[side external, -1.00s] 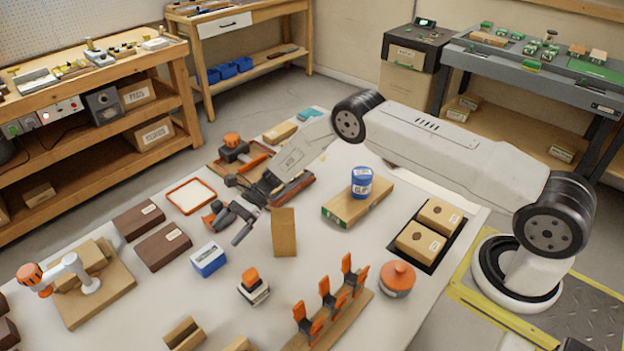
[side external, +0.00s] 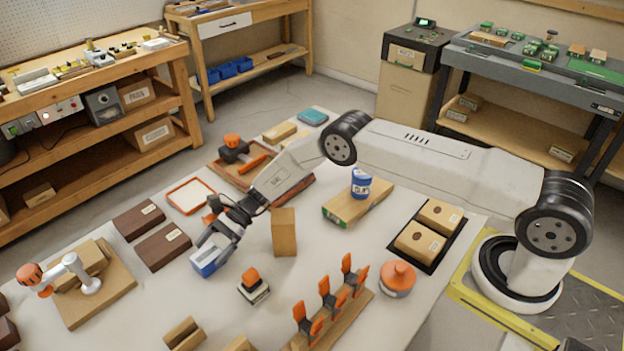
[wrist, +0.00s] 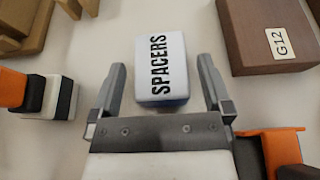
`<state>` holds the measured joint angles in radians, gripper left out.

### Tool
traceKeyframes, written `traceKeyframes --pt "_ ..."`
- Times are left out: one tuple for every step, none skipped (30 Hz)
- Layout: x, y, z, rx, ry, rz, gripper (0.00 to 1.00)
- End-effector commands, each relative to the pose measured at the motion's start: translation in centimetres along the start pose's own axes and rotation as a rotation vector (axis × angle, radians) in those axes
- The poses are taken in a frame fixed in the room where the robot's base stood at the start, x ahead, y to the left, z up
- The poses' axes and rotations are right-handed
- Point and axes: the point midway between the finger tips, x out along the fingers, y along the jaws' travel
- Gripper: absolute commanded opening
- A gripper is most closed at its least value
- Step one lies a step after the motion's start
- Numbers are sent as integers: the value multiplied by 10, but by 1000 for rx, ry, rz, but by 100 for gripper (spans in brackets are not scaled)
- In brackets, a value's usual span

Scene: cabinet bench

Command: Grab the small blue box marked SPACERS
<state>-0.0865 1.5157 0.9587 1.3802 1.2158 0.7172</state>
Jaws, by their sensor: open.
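The small blue box with a white top marked SPACERS (wrist: 161,66) lies on the table. In the side external view the blue box (side external: 208,259) is partly covered by my gripper (side external: 215,248). In the wrist view my gripper (wrist: 160,85) is open, with one finger on each side of the box's near part. Gaps show between the fingers and the box sides. The box's far part extends beyond the fingertips.
Dark brown boxes (side external: 162,247) lie left of my gripper, one labelled G12 in the wrist view (wrist: 266,38). An orange-topped item (side external: 252,286) stands nearby in front. Orange clamps (side external: 326,297) line a wooden strip.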

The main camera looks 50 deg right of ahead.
Motion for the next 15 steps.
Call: traceKeyframes --pt "0 0 0 0 0 0 100" --pt "0 0 0 0 0 0 100" --pt "0 0 0 0 0 0 100" --pt "0 0 0 0 0 0 100" --pt "0 0 0 0 0 0 100" --pt "0 0 0 0 0 0 100" --pt "0 0 0 0 0 0 100" --pt "0 0 0 0 0 0 100" --pt "0 0 0 0 0 0 100" --pt "0 0 0 0 0 0 100" --pt "0 0 0 0 0 0 100" --pt "0 0 0 0 0 0 97" --pt "0 0 0 0 0 0 87" --pt "0 0 0 0 0 0 78" --pt "0 0 0 0 0 0 65"
